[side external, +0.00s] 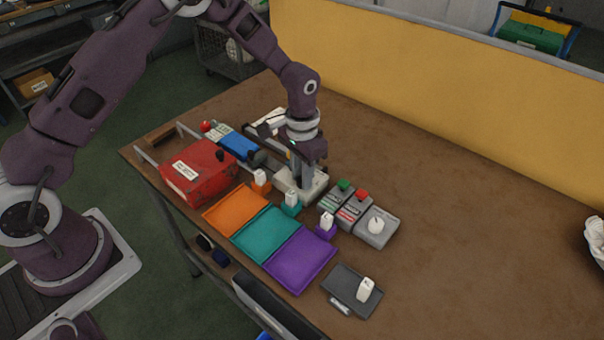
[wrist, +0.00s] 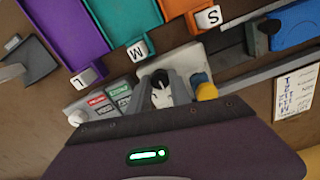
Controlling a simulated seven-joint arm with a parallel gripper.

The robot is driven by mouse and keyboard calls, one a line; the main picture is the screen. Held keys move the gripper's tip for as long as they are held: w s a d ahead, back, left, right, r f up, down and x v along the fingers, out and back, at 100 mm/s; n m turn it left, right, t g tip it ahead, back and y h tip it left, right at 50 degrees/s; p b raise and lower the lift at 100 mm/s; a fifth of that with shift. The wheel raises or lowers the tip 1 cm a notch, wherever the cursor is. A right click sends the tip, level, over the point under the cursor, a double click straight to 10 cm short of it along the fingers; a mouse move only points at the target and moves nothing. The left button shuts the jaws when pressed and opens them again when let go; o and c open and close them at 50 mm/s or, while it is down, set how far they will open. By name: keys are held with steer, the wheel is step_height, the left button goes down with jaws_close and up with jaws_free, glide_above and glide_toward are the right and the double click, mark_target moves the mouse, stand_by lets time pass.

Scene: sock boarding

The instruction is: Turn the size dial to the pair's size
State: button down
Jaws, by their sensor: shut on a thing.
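My gripper (side external: 307,188) points down over a pale, box-like base (side external: 285,190) behind the trays. In the wrist view my gripper (wrist: 163,92) is shut on a small pale knob (wrist: 160,99), which I take to be the size dial. The fingers cover much of the knob, and I cannot read its setting. The pale base also shows in the wrist view (wrist: 177,58). White tags stand in front of it: S (wrist: 208,18) on an orange block, M (wrist: 138,51) on a teal block and L (wrist: 86,78) on a purple block.
Orange (side external: 236,209), teal (side external: 268,234) and purple (side external: 300,258) trays lie in front. A grey box with a round white knob (side external: 376,226) stands right of the green (side external: 344,185) and red (side external: 362,194) button boxes. A red case (side external: 198,172) is left. The table's right side is largely clear.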

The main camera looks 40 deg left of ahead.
stand_by(0.5)
steer(key=c, duration=1.2)
jaws_free()
steer(key=shift+o, duration=0.2)
step_height(320, 180, up, 7)
steer(key=shift+r, duration=0.1)
steer(key=s+a+r+t, duration=0.2)
steer(key=s+r, duration=0.3)
steer(key=r, duration=0.7)
steer(key=s+a+r+n+t, duration=0.2)
steer(key=s+r, duration=0.8)
steer(key=s, duration=0.5)
steer(key=s+f+t, duration=0.1)
steer(key=s, duration=0.8)
steer(key=shift+s+a+t, duration=0.2)
steer(key=shift+s+t, duration=0.1)
steer(key=shift+s, duration=0.05)
